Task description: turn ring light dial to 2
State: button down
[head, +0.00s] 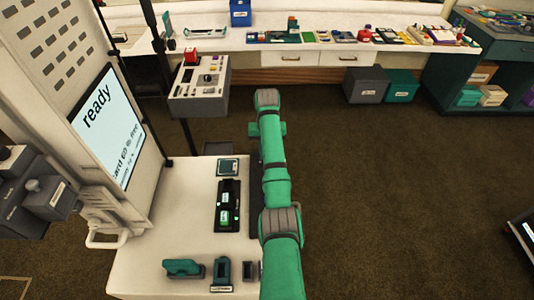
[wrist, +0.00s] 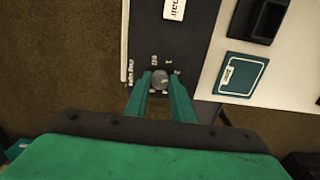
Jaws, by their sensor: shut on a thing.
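The ring light dial is a small round grey knob (wrist: 160,78) at the edge of a dark panel (wrist: 158,42) in the wrist view. Small white marks sit around it, among them "off", "1" and what looks like "2". My gripper (wrist: 160,86) has its two green fingers on either side of the knob, shut on it. I cannot tell which mark the dial points to. In the head view my green arm covers the dial and the gripper; only a strip of the dark panel (head: 255,175) shows beside it.
The white counter (head: 160,230) carries a teal square pad (head: 228,167), a black tray (head: 228,206) and small teal holders (head: 183,268). A lit "ready" screen (head: 108,125) stands at left. A control box (head: 200,87) and a long bench lie behind. Open floor is at right.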

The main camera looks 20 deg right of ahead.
jog(key=c, duration=1.5)
grip_release()
jog(key=shift+w+d+r, duration=0.1)
jog(key=shift+r, duration=5.35)
jog(key=shift+a, duration=0.2)
